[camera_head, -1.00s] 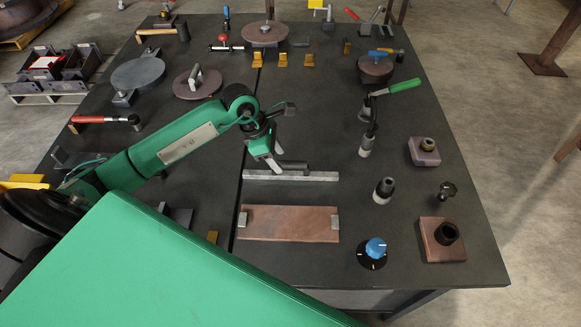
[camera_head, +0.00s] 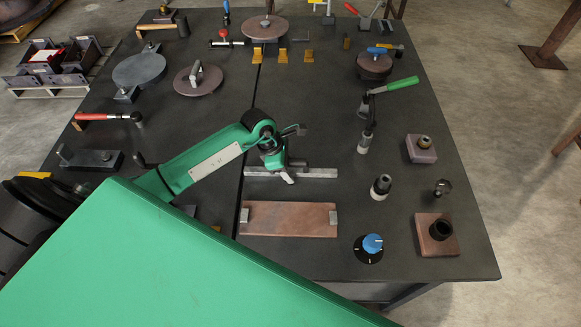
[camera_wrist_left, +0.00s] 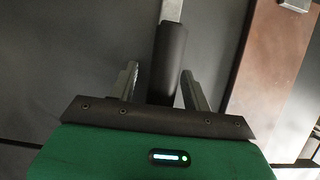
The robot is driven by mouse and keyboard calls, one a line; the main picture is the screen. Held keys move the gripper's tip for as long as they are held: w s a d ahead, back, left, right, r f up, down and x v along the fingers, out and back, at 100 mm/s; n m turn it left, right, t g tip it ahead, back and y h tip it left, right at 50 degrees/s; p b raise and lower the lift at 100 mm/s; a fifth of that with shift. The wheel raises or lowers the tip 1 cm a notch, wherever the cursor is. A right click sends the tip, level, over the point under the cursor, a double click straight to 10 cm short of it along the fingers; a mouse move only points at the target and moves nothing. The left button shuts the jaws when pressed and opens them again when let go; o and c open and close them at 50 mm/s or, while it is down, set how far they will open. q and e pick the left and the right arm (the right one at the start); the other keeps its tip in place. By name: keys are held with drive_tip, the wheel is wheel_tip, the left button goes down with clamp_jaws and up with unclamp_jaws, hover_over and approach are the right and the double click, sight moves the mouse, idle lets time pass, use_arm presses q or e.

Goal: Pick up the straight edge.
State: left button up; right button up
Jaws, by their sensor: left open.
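The straight edge (camera_head: 318,173) is a long light grey bar lying on the dark table, with a dark handle on its back side. In the left wrist view, the dark handle (camera_wrist_left: 167,60) lies between the two fingers, with a stretch of grey bar running beyond it. My left gripper (camera_head: 289,171) is open over the left-middle part of the straight edge. It also shows in the left wrist view (camera_wrist_left: 159,72), its fingers apart on either side of the handle. I cannot tell whether a finger touches it. The gripper hides part of the handle in the head view. My right gripper is not in view.
A copper-brown plate (camera_head: 290,219) with grey end blocks lies in front of the straight edge. A blue-topped knob (camera_head: 372,243) and a dark fitting (camera_head: 381,187) stand to the right. A green-handled tool (camera_head: 395,86) is behind right. Bare table surrounds the bar's right end.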

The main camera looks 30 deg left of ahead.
use_arm(q)
clamp_jaws()
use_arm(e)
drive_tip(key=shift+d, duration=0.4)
use_arm(q)
drive_tip(key=shift+w+r, duration=0.1)
drive_tip(key=shift+r, duration=0.05)
